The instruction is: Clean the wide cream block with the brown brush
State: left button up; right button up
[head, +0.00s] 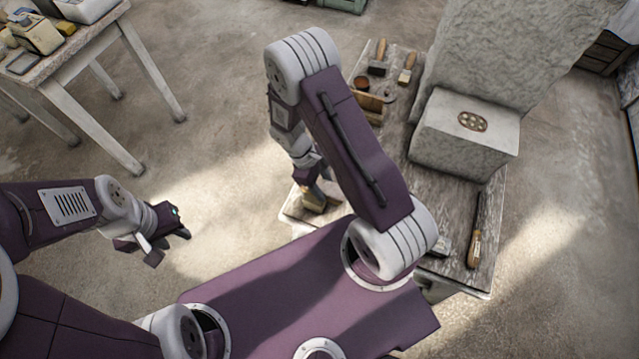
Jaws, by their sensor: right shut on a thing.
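My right gripper (315,184) points down at the left part of the worktable (455,195). It is shut on a small brown and tan thing, which seems to be the brown brush (316,202); the fingers and arm hide much of it. I cannot tell whether a cream block lies under it. A big pale block (450,148) stands on the table to the right, away from the gripper, with a brown oval piece with holes (473,122) on top. My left gripper (170,246) is open and empty over the floor.
Wooden-handled tools (379,52), a brown round pot (361,83) and a tan box (369,104) sit at the back of the table. A wooden-handled tool (474,245) lies front right. A tall grey slab stands behind. Another table (85,50) is far left; open floor lies between.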

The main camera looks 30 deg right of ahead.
jog(key=shift+s+d, duration=0.45)
jog(key=shift+s, duration=0.1)
jog(key=shift+w, duration=0.1)
jog(key=shift+w+a+p, duration=0.4)
jog(key=shift+w+a, duration=0.25)
jog(key=shift+w, duration=0.05)
jog(key=shift+w+a, duration=0.8)
jog(key=shift+w, duration=0.15)
jog(key=shift+s+d+r+p, duration=0.7)
jog(key=shift+s+r+p, duration=0.15)
jog(key=shift+p, duration=0.1)
jog(key=shift+f, duration=0.15)
